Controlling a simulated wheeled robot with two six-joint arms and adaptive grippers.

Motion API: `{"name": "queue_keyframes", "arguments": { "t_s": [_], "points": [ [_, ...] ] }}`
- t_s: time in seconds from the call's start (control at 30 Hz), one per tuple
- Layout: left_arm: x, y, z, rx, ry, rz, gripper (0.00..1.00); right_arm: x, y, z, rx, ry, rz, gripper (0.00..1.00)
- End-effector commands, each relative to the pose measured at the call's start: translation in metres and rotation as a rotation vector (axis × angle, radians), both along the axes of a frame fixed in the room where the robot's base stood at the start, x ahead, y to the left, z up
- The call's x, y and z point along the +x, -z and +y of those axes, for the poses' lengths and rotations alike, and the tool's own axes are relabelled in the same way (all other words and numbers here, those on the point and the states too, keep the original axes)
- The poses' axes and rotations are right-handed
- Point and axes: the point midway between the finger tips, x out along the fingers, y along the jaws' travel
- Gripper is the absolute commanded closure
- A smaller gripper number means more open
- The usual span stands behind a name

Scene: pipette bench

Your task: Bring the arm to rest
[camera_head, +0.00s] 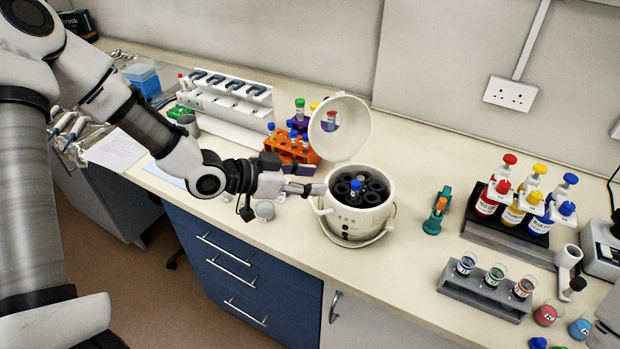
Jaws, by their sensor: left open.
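My left arm comes in from the left over the bench. Its gripper (307,189) is open and its tips are close to the left rim of a round white centrifuge (346,222). I cannot tell whether they touch it. The centrifuge lid (339,130) stands raised at the back. Inside is a dark rotor, with a blue-capped tube (355,187) in one of its places. My right gripper is not in view.
An orange rack (291,148) with tubes stands behind the gripper. A small metal cup (265,211) is below the wrist. Bottles (487,196) with coloured tops and a grey holder (484,291) with three beakers are at the right.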

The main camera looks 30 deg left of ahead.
Motion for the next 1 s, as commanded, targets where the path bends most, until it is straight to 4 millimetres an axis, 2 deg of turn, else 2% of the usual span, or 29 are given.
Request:
{"name": "queue_keyframes", "arguments": {
  "t_s": [0.43,0.53,0.57,0.67,0.73,0.8,0.87,0.9,0.97,1.0],
  "points": [
    [0.000,0.001,0.000,0.001,-0.001,0.003,0.50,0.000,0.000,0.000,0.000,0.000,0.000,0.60],
    [-0.005,0.020,-0.004,0.002,-0.021,0.067,0.50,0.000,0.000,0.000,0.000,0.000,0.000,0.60],
    [-0.008,0.032,-0.006,0.003,-0.036,0.109,0.50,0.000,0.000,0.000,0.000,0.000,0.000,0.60],
    [-0.031,0.093,-0.013,0.019,-0.122,0.319,0.50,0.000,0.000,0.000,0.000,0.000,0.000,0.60],
    [-0.062,0.146,-0.017,0.051,-0.208,0.504,0.50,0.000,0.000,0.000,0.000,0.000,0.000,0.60],
    [-0.100,0.194,-0.018,0.099,-0.303,0.675,0.50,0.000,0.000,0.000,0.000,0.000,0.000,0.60],
    [-0.134,0.228,-0.017,0.150,-0.382,0.800,0.50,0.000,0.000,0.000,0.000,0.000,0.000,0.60],
    [-0.159,0.247,-0.015,0.188,-0.431,0.875,0.50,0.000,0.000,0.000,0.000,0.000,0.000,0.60],
    [-0.196,0.270,-0.011,0.251,-0.503,0.975,0.50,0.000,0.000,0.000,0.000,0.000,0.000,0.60],
    [-0.221,0.283,-0.008,0.297,-0.549,1.034,0.50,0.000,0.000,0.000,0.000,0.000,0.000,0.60]
  ]
}}
